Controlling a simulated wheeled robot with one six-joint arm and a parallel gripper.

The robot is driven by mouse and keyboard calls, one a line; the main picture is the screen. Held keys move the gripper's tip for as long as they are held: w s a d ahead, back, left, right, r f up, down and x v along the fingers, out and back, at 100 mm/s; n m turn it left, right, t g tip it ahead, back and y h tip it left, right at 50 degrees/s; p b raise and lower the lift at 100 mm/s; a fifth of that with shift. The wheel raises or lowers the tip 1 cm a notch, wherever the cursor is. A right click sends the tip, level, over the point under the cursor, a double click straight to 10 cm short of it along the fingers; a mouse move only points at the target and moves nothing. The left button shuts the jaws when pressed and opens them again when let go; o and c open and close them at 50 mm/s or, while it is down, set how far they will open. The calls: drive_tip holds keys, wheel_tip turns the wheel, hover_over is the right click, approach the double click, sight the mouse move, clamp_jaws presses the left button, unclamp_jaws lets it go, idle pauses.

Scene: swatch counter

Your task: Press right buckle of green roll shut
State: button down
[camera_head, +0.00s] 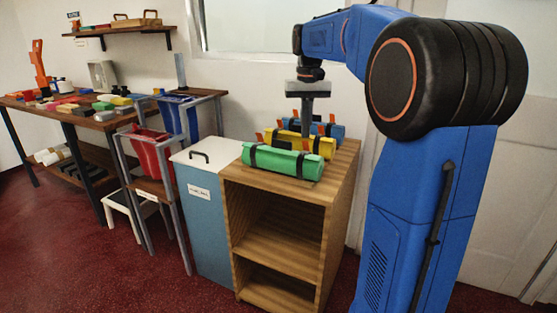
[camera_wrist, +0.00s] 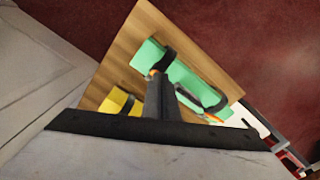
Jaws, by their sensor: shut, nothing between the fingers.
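The green roll (camera_head: 283,163) lies on top of the wooden cabinet (camera_head: 348,160), with a black strap near each end. In the wrist view the green roll (camera_wrist: 187,74) shows a black strap and an orange buckle tab (camera_wrist: 154,71) at its left end, close to my fingertips. Another orange tab (camera_wrist: 213,118) shows at its other end. My gripper (camera_head: 306,133) is shut and empty, pointing down over the rolls; its fingers also show in the wrist view (camera_wrist: 160,80). I cannot tell whether they touch anything or whether the buckle is closed.
A yellow roll (camera_head: 318,144) lies just behind the green one, and a blue roll (camera_head: 335,130) behind that. A blue-grey bin (camera_head: 207,216) with a white lid stands left of the cabinet. A wall is behind and a door is to the right.

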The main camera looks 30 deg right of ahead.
drive_tip(key=shift+f, duration=0.3)
drive_tip(key=shift+f, duration=0.35)
drive_tip(key=shift+s+a+f, duration=0.1)
drive_tip(key=shift+a+f, duration=0.05)
drive_tip(key=shift+f, duration=0.7)
drive_tip(key=shift+s+a+f, duration=0.1)
drive_tip(key=shift+a+f, duration=0.05)
drive_tip(key=shift+f, duration=0.65)
idle(0.4)
wheel_tip(320, 180, up, 8)
idle(1.1)
idle(0.4)
drive_tip(key=s+a+f+n+t, duration=0.1)
drive_tip(key=s+a+f, duration=0.35)
drive_tip(key=s, duration=0.35)
drive_tip(key=s+a+f+n+t, duration=0.1)
drive_tip(key=s+a+f, duration=0.2)
drive_tip(key=s+a, duration=0.35)
drive_tip(key=s+a+f+n+t, duration=0.2)
drive_tip(key=s+a+f, duration=0.2)
drive_tip(key=s+f, duration=1)
drive_tip(key=shift+s+f+t, duration=0.2)
drive_tip(key=shift+s+t, duration=0.2)
drive_tip(key=shift+s, duration=0.25)
